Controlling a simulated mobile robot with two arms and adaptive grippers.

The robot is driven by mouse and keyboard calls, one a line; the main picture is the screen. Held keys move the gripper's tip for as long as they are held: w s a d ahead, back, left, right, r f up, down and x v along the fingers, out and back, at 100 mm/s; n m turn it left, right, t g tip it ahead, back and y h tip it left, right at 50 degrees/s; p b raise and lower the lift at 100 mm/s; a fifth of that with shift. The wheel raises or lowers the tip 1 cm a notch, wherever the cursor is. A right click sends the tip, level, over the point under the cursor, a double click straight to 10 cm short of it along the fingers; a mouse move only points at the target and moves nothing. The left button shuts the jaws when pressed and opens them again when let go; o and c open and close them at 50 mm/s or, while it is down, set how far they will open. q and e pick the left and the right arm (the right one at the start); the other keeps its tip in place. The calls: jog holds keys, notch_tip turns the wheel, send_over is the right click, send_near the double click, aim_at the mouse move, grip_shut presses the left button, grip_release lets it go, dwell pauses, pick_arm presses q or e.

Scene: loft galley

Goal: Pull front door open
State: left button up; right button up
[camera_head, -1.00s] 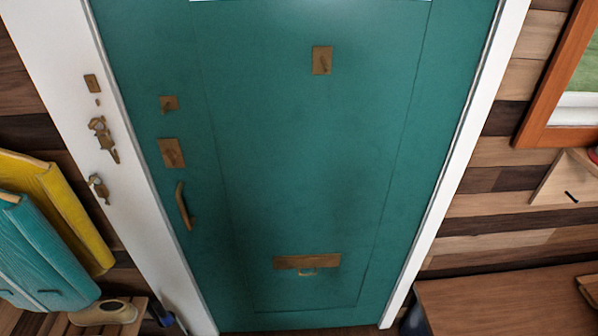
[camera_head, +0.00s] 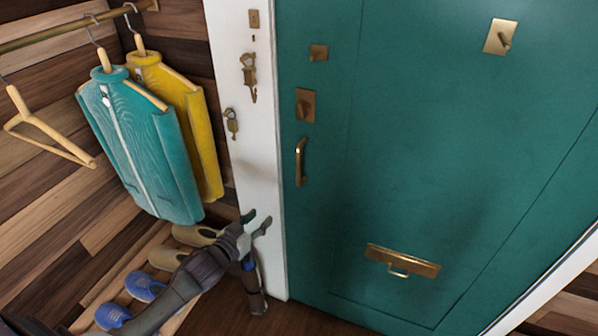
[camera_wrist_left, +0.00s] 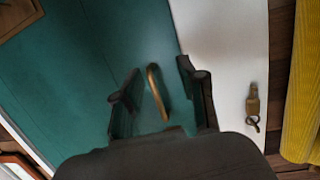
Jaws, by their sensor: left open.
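The front door (camera_head: 400,150) is teal and looks shut in its white frame (camera_head: 252,150). Its brass pull handle (camera_head: 299,162) is upright near the door's left edge, below a brass lock plate (camera_head: 305,106). My left gripper (camera_head: 257,220) is open and empty in the head view, in front of the white frame, lower and left of the handle. In the left wrist view the handle (camera_wrist_left: 158,92) shows between the two open fingers, beyond them; no contact shows. My right gripper is in neither view.
Teal (camera_head: 140,145) and yellow (camera_head: 178,105) jackets hang left of the frame. Shoes (camera_head: 145,286) sit on a slatted rack below. Keys (camera_head: 231,122) hang on the frame. A brass mail slot (camera_head: 402,261) is low on the door. The space before the door looks clear.

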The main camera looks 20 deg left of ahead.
pick_arm(q)
jog(key=m+t+h, duration=0.1)
jog(key=t+h, duration=0.1)
send_near(297, 165)
jog(key=d+v, duration=0.1)
jog(key=v, duration=0.2)
jog(key=x, duration=0.9)
jog(key=a+p+x, duration=0.1)
jog(key=x, duration=0.3)
jog(key=shift+w+d, duration=0.1)
jog(key=shift+w, duration=0.3)
grip_shut()
